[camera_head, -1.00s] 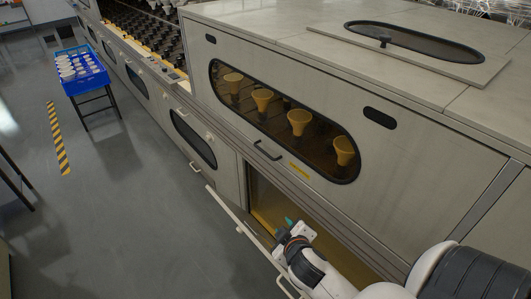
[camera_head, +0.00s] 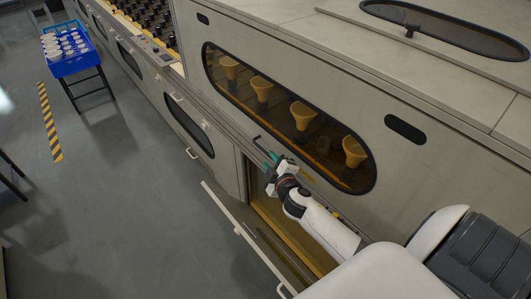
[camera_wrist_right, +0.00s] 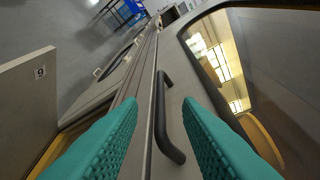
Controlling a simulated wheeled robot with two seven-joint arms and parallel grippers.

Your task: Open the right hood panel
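In the right wrist view the handle (camera_wrist_right: 161,115) lies between the two teal fingers (camera_wrist_right: 160,125). The fingers are apart, with clear gaps on both sides of the bar. My left gripper is not in view.
Below the hood, a lower door (camera_head: 236,229) stands swung open, its inner face marked 9 in the right wrist view (camera_wrist_right: 28,98). A blue crate (camera_head: 76,63) of white items sits on a stand at upper left.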

